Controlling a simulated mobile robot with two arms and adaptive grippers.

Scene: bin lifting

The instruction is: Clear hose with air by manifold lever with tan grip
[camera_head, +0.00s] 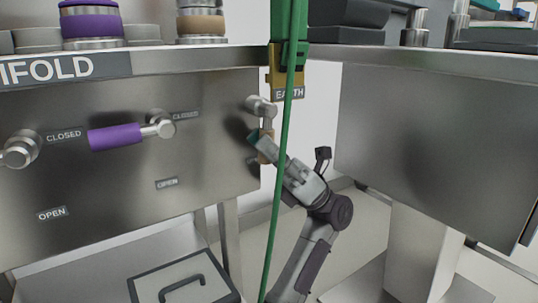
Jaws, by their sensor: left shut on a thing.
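The manifold panel (90,190) is a grey metal face with levers and CLOSED and OPEN labels. The lever with the tan grip (268,150) is at its right end, and its metal pivot (260,106) shows above the grip. This lever points downward from the pivot. My left gripper (264,146) is shut on the tan grip and hides much of it. My right gripper is not in view. A green hose or cable (281,170) runs from top to bottom in front of my left arm.
A purple-grip lever (115,137) points left beside a CLOSED label. Another lever's metal pivot (20,149) is at the left edge. A grey bench side (430,150) stands right. A handled case (183,280) lies below.

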